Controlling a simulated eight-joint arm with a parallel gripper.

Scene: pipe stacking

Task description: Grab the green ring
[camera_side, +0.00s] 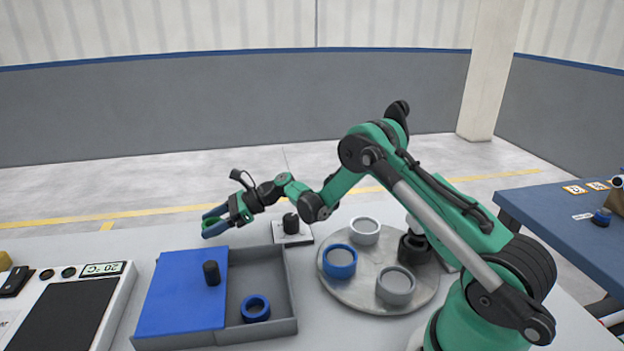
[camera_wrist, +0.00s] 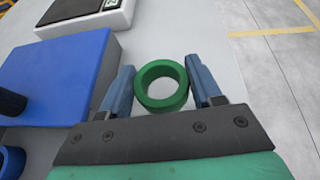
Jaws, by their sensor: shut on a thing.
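The green ring (camera_wrist: 161,86) sits between the two blue fingers of my gripper (camera_wrist: 160,88) in the wrist view, its hole facing the camera. My gripper is shut on it, with a finger at each side. In the side view my gripper (camera_side: 213,221) is at the left end of my outstretched arm, behind the blue-lidded box. The ring cannot be clearly told from the green gripper parts there. Its height over the table is hard to judge.
The grey box (camera_side: 290,283) has a blue lid (camera_side: 178,300) with a black knob, and a blue ring (camera_side: 255,308) inside. A round plate (camera_side: 357,293) holds a blue ring (camera_side: 340,262), a white ring (camera_side: 365,231) and a grey ring (camera_side: 395,286). A scale (camera_side: 75,310) stands left.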

